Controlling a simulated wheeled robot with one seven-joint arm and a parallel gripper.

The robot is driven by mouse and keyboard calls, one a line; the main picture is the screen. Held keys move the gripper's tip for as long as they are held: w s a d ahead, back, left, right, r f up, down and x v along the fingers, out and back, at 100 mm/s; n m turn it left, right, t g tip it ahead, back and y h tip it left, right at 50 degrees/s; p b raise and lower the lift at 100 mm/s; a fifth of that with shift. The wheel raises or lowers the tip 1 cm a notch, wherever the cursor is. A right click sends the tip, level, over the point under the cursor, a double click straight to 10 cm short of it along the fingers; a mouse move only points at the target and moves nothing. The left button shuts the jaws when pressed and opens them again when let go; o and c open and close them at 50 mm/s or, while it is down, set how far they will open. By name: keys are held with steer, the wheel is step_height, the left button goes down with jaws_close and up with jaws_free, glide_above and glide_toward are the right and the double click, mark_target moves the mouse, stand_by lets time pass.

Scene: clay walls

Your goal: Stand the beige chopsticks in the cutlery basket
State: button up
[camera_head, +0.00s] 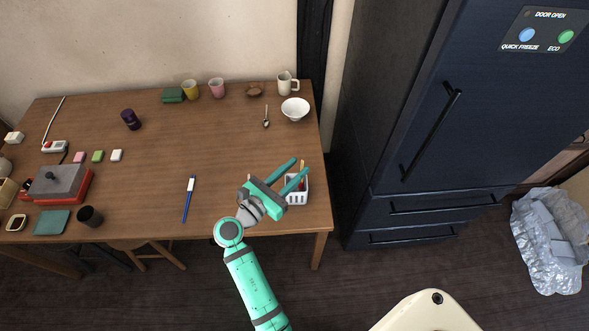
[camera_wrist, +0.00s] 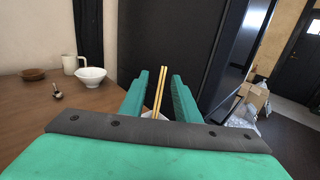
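The white cutlery basket (camera_head: 297,197) stands near the right front corner of the wooden table, partly hidden by my gripper (camera_head: 300,166). In the wrist view, the pair of beige chopsticks (camera_wrist: 158,90) stands nearly upright between my fingers, with gaps visible on both sides. Their lower ends go down to the white basket (camera_wrist: 153,114), of which only a little shows. In the head view, only a small bit of the chopsticks (camera_head: 303,163) shows by the fingertips. My gripper is open, its teal fingers on either side of the chopsticks.
A white bowl (camera_head: 295,109), a spoon (camera_head: 266,123) and a cream mug (camera_head: 287,83) are behind the basket. A blue-and-white pen (camera_head: 189,199) lies to the left. The dark fridge (camera_head: 425,130) stands right of the table. The table's middle is mostly clear.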

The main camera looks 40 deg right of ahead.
steer(key=v, duration=1)
steer(key=shift+a, duration=0.35)
steer(key=shift+s, duration=0.1)
